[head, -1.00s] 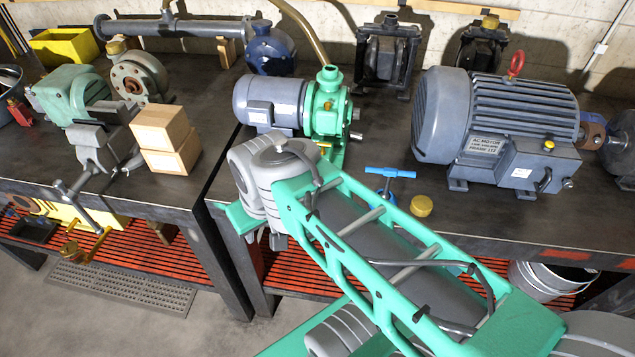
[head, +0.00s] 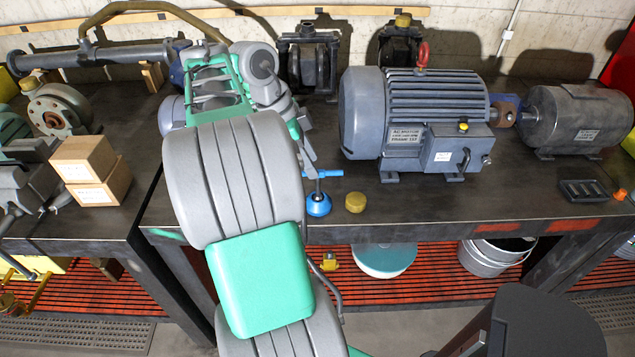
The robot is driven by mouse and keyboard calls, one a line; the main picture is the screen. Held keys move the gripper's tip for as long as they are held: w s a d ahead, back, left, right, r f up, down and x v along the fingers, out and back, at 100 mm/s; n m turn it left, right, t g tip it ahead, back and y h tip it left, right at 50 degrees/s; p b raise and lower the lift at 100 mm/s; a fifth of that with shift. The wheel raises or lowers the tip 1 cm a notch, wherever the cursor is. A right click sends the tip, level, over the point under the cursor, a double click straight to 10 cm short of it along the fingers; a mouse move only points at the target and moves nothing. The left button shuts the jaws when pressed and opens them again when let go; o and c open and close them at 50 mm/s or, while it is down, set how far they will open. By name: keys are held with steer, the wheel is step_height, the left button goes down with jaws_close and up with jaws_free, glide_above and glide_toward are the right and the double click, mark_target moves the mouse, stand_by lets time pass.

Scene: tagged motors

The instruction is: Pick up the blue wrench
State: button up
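The blue wrench (head: 318,205) stands near the front edge of the right-hand table, left of a small yellow cap. Its blue crossbar shows above a round blue lower part. My arm reaches up from the bottom of the head view and folds down behind its large grey links. Its thin grey end, my gripper (head: 309,157), is at the wrench's crossbar in the picture and covers part of it. The fingers are too small and overlapped to tell whether they are open, shut or touching the wrench.
A yellow cap (head: 355,202) sits just right of the wrench. A big grey motor (head: 415,120) stands behind and right. A small black tray (head: 582,190) lies at the far right. Two wooden boxes (head: 90,170) are on the left table. Buckets (head: 495,255) stand below.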

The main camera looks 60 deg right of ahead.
mark_target(321, 176)
steer(key=x, duration=0.2)
steer(key=b+x, duration=0.1)
steer(key=x, duration=0.2)
steer(key=b+x, duration=0.1)
steer(key=x, duration=0.1)
steer(key=shift+s+d+f, duration=0.15)
steer(key=shift+s+f, duration=0.05)
steer(key=shift+s, duration=0.15)
steer(key=shift+c, duration=0.2)
jaws_close()
stand_by(0.7)
